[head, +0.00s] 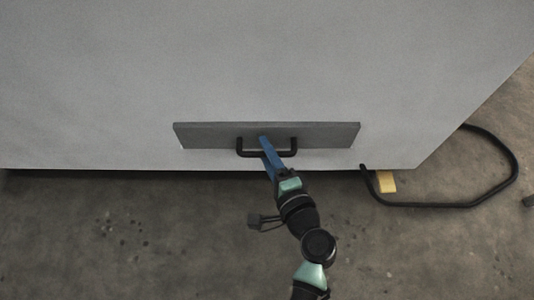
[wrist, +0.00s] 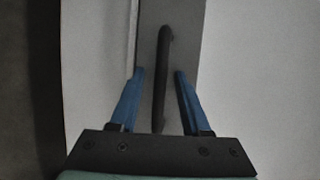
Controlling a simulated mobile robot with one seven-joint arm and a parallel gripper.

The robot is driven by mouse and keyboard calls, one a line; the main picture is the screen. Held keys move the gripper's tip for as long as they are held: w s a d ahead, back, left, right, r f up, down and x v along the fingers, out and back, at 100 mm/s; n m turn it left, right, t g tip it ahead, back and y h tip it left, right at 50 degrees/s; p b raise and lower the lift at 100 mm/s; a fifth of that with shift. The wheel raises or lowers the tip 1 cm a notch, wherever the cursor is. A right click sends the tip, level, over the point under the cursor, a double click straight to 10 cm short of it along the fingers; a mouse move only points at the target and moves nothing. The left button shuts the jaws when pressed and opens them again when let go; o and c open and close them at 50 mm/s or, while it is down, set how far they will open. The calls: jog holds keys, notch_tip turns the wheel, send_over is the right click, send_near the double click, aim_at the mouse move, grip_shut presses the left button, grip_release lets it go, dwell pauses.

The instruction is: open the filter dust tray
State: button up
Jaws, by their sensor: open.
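The filter dust tray (head: 205,136) shows as a dark grey front panel low on a large light grey housing. Its black bar handle (head: 291,149) sticks out from the middle of the panel. My gripper (head: 264,142) is at the handle, with blue fingers. In the wrist view my gripper (wrist: 160,73) is open, one finger on each side of the handle (wrist: 164,50), with gaps visible on both sides. The tray panel (wrist: 188,20) shows behind the handle there. How far the fingertips reach past the bar is hard to tell.
The grey housing (head: 260,65) fills the upper part of the head view. A black hose or cable (head: 440,205) loops over the concrete floor at right, near a small yellow block (head: 386,182). The floor (head: 150,240) in front of the tray at left is clear.

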grip_shut()
dwell(1.4)
